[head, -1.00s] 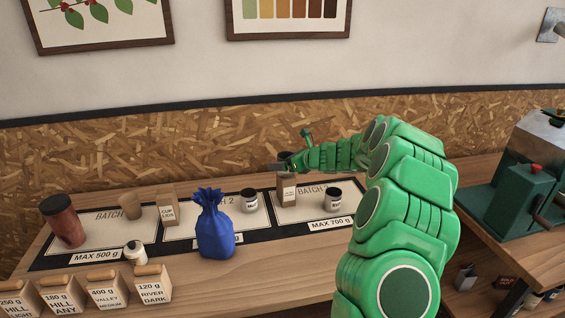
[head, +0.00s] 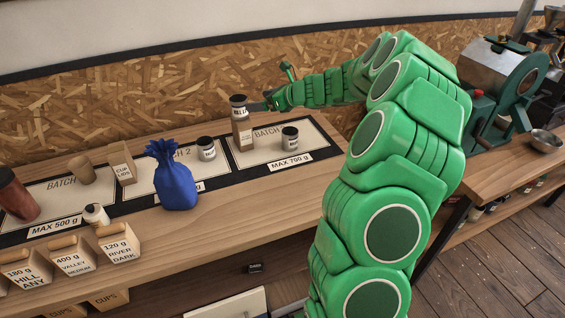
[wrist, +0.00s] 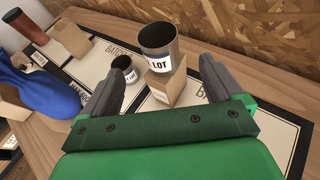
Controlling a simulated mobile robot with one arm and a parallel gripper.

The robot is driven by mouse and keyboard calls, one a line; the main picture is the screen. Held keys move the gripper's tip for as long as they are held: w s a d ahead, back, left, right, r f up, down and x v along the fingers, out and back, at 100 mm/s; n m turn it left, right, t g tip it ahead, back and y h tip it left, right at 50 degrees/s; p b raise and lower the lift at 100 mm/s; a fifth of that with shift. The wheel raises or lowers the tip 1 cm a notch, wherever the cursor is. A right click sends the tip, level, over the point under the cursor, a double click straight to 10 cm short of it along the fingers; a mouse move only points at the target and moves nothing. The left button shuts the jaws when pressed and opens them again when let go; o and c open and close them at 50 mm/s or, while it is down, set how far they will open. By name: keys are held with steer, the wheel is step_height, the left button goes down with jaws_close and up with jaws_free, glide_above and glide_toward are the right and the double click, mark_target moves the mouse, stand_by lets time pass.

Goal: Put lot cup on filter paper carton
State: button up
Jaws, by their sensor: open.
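The lot cup (head: 239,106), a grey metal cup with a white label, stands upright on top of a brown carton (head: 242,133), probably the filter paper carton; its label is too small to read. In the wrist view the lot cup (wrist: 158,46) shows its open mouth and rests on the carton (wrist: 166,86). My gripper (head: 264,105) is just right of the cup in the head view. In the wrist view my gripper (wrist: 160,76) is open, its fingers on either side of the cup with gaps visible.
Two more labelled cups, a left cup (head: 206,149) and a right cup (head: 290,138), stand nearby. A cup lids carton (head: 122,163) is further left. Labelled bean boxes (head: 119,246) line the front left.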

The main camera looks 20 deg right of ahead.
steer(key=s+a+r+n+g+y, duration=0.1)
steer(key=s+a+r+n+g, duration=0.35)
steer(key=s+a+n, duration=0.8)
steer(key=s+a+r+n+g+h, duration=0.1)
steer(key=s+a+n+g, duration=0.3)
steer(key=s+a, duration=0.7)
steer(key=s+d+f+n+g+h, duration=0.1)
steer(key=s+n+h, duration=0.15)
steer(key=s, duration=0.55)
steer(key=s+d+n+g+h, duration=0.1)
steer(key=s+n, duration=0.2)
steer(key=s, duration=0.5)
steer(key=s+d+f+n+g+h, duration=0.1)
steer(key=s+d+n+h, duration=0.1)
steer(key=s, duration=0.6)
steer(key=s+d+f+n+g+h, duration=0.1)
steer(key=s+d+n+h, duration=0.2)
steer(key=s+d, duration=0.4)
steer(key=shift+s+d+f+n, duration=0.3)
steer(key=shift+s+f+n, duration=0.05)
steer(key=shift+s+n, duration=0.4)
